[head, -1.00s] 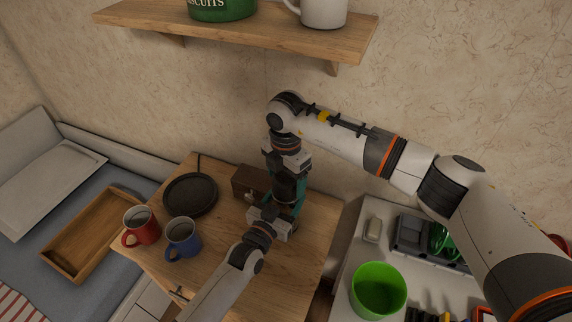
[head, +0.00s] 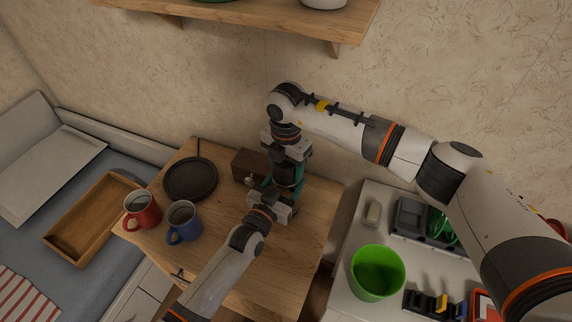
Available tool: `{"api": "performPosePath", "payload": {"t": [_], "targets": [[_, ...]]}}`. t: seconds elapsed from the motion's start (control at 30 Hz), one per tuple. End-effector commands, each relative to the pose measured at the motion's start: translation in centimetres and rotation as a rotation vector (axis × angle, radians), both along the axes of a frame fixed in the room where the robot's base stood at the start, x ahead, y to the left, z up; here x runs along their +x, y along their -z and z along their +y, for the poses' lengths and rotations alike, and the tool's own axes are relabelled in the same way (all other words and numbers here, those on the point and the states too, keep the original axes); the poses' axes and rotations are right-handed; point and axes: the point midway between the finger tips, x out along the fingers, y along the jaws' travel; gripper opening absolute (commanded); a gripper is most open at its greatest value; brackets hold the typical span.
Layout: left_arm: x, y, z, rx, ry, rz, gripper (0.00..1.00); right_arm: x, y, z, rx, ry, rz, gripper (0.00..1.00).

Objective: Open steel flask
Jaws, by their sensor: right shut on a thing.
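A dark cylindrical body, which I take to be the steel flask (head: 287,174), stands upright at the right part of the wooden table, mostly hidden by my grippers. My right gripper (head: 287,165) comes down from above and is shut on its upper part. My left gripper (head: 284,195) reaches in from the front, low at the flask's side. Its fingertips are hidden against the flask, so its grip is unclear. Teal finger parts show on both sides of the flask. The flask's lid cannot be made out.
The wooden table (head: 245,262) also holds a dark round pan (head: 190,179), a brown box (head: 247,166), a red mug (head: 142,211) and a blue mug (head: 183,222). A shelf (head: 260,22) is above. A green bucket (head: 377,272) stands on the right counter.

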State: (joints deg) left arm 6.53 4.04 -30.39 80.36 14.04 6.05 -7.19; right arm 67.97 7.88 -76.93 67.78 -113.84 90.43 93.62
Motion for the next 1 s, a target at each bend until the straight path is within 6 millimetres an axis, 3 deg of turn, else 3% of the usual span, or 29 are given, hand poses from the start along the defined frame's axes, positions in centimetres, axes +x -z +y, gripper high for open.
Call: {"api": "performPosePath", "payload": {"t": [1.0], "targets": [[-0.01,0.11,0.04,0.001,0.0,0.003,0.0,0.03,-0.2,-0.04,-0.001,-2.442,0.002,0.35]]}}
